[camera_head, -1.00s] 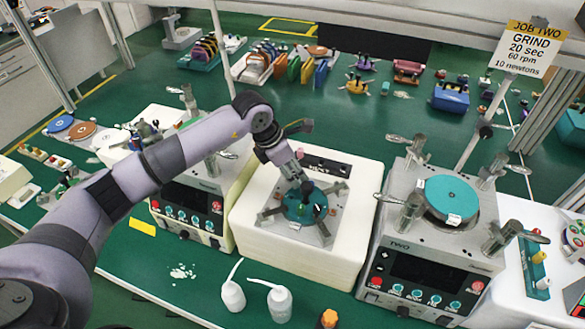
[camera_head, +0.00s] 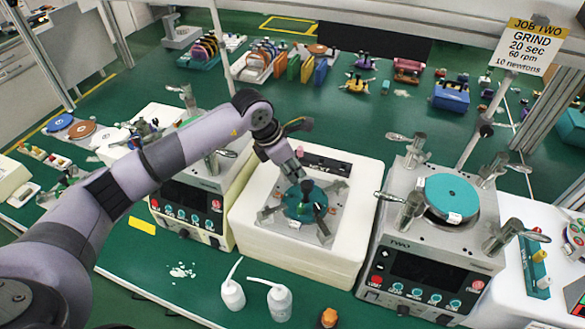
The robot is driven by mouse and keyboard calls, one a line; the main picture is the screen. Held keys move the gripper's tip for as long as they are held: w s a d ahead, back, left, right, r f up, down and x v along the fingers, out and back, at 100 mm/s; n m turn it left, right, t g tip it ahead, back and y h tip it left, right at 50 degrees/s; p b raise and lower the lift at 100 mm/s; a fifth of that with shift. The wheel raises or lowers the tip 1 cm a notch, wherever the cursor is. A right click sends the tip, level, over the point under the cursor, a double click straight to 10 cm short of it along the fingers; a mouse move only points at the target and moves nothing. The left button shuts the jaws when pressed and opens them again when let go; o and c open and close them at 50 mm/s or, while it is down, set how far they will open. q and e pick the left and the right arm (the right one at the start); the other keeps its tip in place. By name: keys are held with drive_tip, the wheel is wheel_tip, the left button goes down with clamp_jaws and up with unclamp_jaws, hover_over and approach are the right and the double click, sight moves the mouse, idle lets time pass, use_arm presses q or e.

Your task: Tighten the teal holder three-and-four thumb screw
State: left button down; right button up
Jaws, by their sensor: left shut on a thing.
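The teal holder (camera_head: 293,209) sits in the middle of a grey fixture plate on a white block, with dark screws standing on it. My left gripper (camera_head: 306,188) reaches down from the upper left and is shut on a dark thumb screw at the top of the holder. The fingers and the screw overlap, so the grip itself is small and partly hidden. I cannot read any number on the screw. My right gripper is not in view.
The white block (camera_head: 265,245) stands between two lapping machines; the right one (camera_head: 425,265) carries a teal plate (camera_head: 452,194). Two white squeeze bottles (camera_head: 279,302) stand in front. A sign (camera_head: 530,47) hangs at the upper right.

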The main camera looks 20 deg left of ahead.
use_arm(q)
drive_tip(key=shift+w+f+m+b, duration=0.1)
drive_tip(key=shift+m+b, duration=0.2)
drive_tip(key=shift+b, duration=0.3)
drive_tip(key=m+g+b, duration=0.1)
drive_tip(key=m+b, duration=0.1)
drive_tip(key=b, duration=0.1)
drive_tip(key=m+g+b, duration=0.1)
drive_tip(key=m+b, duration=0.2)
drive_tip(key=m+h+b, duration=0.1)
drive_tip(key=m+b, duration=0.1)
drive_tip(key=b, duration=0.1)
drive_tip(key=shift+w+a+f+m+g, duration=0.1)
drive_tip(key=shift+w+m+g, duration=0.2)
drive_tip(key=shift+g, duration=0.1)
drive_tip(key=m+g+b, duration=0.1)
drive_tip(key=m+b, duration=0.1)
drive_tip(key=shift+w+m, duration=0.1)
drive_tip(key=shift+m, duration=0.2)
drive_tip(key=shift+m+g+b, duration=0.4)
drive_tip(key=shift+m+b, duration=0.2)
drive_tip(key=shift+m, duration=0.3)
drive_tip(key=m, duration=0.2)
drive_tip(key=shift+w+r+m+g+y+b, duration=0.2)
drive_tip(key=shift+m+g+y+b, duration=0.1)
drive_tip(key=shift+g+y, duration=0.1)
drive_tip(key=shift+m+g+y, duration=0.3)
drive_tip(key=shift+m+g, duration=0.1)
drive_tip(key=shift+m, duration=0.8)
